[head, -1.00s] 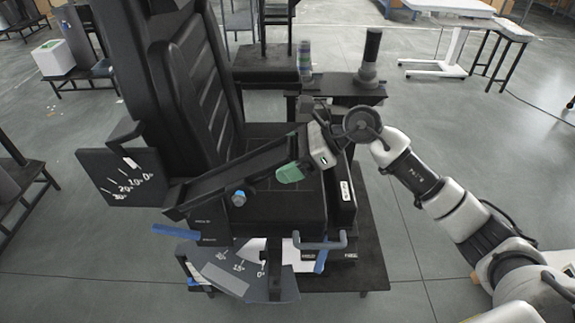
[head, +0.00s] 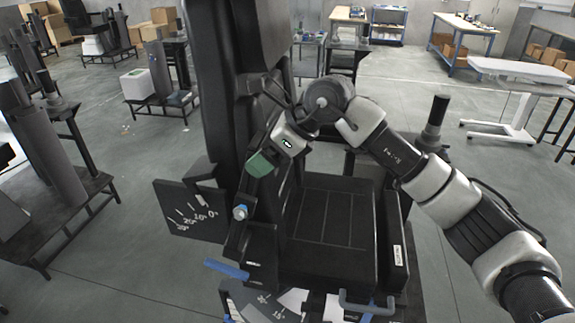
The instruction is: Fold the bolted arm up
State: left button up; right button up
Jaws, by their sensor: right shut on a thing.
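A black chair-like rig has a tall backrest (head: 228,110) and a flat black seat (head: 330,225). My right gripper (head: 268,160) is at the upper part of this arm, next to a green piece (head: 261,163), and is shut on the arm. Its fingertips are mostly hidden. My left gripper is not in view.
An angle plate (head: 190,210) sticks out left of the backrest. A dark post (head: 435,122) stands behind right. Open floor lies on both sides.

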jog(key=shift+w+a+r, duration=0.2)
jog(key=shift+a+r, duration=0.35)
jog(key=shift+a, duration=0.25)
jog(key=o, duration=1)
jog(key=shift+d, duration=0.1)
jog(key=shift+o, duration=0.2)
jog(key=shift+d+f, duration=0.1)
jog(key=shift+d, duration=0.15)
jog(key=b+v, duration=0.4)
jog(key=v, duration=0.6)
jog(key=shift+d+r, duration=0.2)
jog(key=shift+r, duration=0.1)
jog(key=shift+s, duration=0.15)
